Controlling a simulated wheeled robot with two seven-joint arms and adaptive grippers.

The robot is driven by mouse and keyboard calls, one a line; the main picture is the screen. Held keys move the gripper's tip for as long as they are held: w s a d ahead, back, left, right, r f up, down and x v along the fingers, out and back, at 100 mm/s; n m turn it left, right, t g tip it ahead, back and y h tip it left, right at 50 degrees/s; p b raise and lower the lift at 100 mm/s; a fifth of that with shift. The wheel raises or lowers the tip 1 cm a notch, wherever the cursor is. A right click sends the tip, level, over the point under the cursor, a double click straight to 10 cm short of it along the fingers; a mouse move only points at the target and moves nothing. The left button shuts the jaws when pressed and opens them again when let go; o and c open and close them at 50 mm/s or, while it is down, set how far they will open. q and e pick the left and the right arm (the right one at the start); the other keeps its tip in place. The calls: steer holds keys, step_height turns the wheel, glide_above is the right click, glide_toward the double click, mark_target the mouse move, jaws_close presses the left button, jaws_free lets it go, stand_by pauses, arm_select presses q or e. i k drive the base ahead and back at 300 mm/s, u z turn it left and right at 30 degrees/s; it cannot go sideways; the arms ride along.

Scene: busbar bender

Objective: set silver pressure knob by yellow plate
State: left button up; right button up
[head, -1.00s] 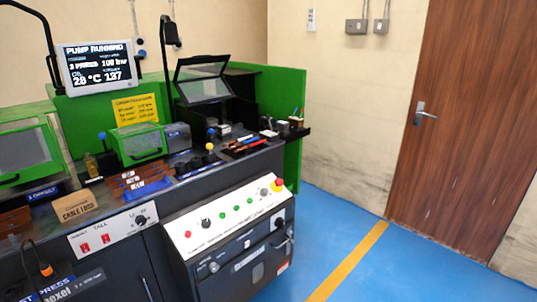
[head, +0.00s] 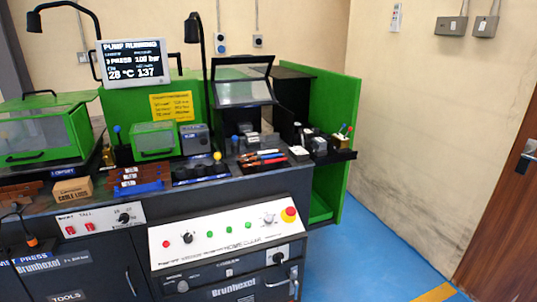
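The silver pressure knob (head: 268,219) appears to be the grey dial on the sloped white control panel (head: 222,233), just left of the red emergency button (head: 289,214). Its pointer setting is too small to read. The yellow plate (head: 171,106) with dark printed lines is on the green back panel, left of the raised dark lid; its text is too small to read. Neither of my grippers is in view.
The panel also has a black knob (head: 187,238) and several small buttons. A drawer handle (head: 294,283) juts out below it. Tools, red and blue bars and a cardboard box (head: 73,190) crowd the bench top. Blue floor (head: 385,265) is free at the right.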

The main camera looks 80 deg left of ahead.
mark_target(268, 218)
steer(key=u, duration=0.4)
steer(key=i, duration=1.55)
steer(key=u, duration=1.8)
steer(key=i, duration=1)
steer(key=u, duration=1.1)
